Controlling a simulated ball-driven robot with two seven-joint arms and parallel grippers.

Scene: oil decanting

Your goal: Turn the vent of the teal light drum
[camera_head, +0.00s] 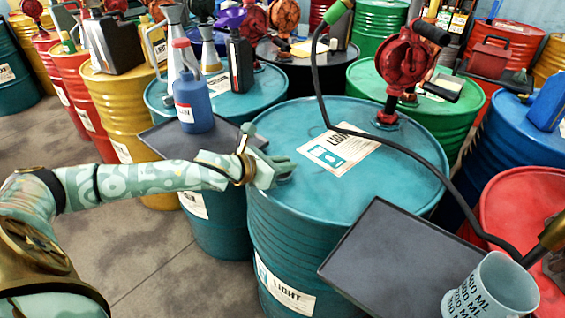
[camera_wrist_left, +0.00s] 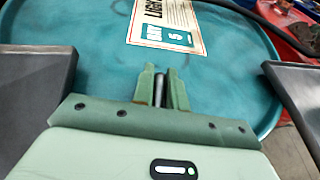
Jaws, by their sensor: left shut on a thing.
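The teal light drum (camera_head: 330,220) stands in the middle of the head view, with a LIGHT label (camera_head: 345,150) on its lid and another on its side. Its lid (camera_wrist_left: 90,70) fills much of the left wrist view. My left gripper (camera_head: 282,167) is low over the left part of the lid. In the left wrist view its fingers (camera_wrist_left: 161,88) are shut on a small dark metal piece (camera_wrist_left: 159,90), which looks like the vent. The fingers hide most of it, so I cannot tell how far it is turned.
A red hand pump (camera_head: 403,62) stands at the lid's far edge. A black hose (camera_head: 400,150) crosses over the lid. A dark tray (camera_head: 385,262) and a white measuring cup (camera_head: 492,285) are at the front right. A blue bottle (camera_head: 193,100) stands behind my left arm.

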